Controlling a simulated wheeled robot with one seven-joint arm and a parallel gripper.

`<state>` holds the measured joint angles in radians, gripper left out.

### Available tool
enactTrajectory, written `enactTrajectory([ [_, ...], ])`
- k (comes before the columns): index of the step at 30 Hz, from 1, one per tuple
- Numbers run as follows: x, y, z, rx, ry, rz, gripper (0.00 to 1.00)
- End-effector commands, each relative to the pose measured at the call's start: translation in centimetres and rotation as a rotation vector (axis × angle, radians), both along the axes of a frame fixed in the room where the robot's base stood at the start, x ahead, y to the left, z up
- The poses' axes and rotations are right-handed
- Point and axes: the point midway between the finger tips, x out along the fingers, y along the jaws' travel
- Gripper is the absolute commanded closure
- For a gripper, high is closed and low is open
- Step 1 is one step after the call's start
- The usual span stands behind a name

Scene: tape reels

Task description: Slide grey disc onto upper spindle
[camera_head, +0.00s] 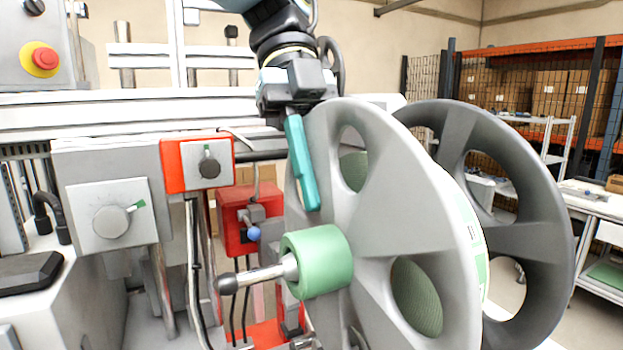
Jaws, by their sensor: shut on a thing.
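The light grey disc (358,235), a large spoked flange with wide openings, stands upright in the right half of the view. My gripper (303,170), with teal fingers, is shut on the disc at its upper left edge. One finger lies along its left face; the other is hidden. A metal spindle (262,276) with a dark rounded tip points left, and a green hub (318,262) sits around it at the disc's centre. How far the disc is on the hub cannot be told. Which spindle is the upper one is unclear.
A dark grey spoked disc (548,215) stands just right of the light one, with green wound material (468,222) between them. Left are red control boxes (181,166), a knob panel (112,215) and a red stop button (43,58). Shelving and a workbench stand behind right.

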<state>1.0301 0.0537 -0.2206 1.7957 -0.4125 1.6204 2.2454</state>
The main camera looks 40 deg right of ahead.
Motion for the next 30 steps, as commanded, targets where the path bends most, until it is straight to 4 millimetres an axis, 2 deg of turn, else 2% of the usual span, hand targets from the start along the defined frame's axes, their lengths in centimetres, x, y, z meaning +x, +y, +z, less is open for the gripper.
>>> enactTrajectory([
  [9,-0.14,-0.33,0.03,0.000,0.001,-0.001,1.00],
  [10,-0.14,-0.33,0.03,0.000,0.001,-0.001,0.88],
  [19,-0.14,-0.34,0.01,0.000,0.000,-0.001,0.54],
  [26,-0.12,-0.38,-0.01,-0.001,0.000,0.001,0.54],
  [30,0.41,-0.61,0.75,-0.003,0.000,0.001,0.54],
])
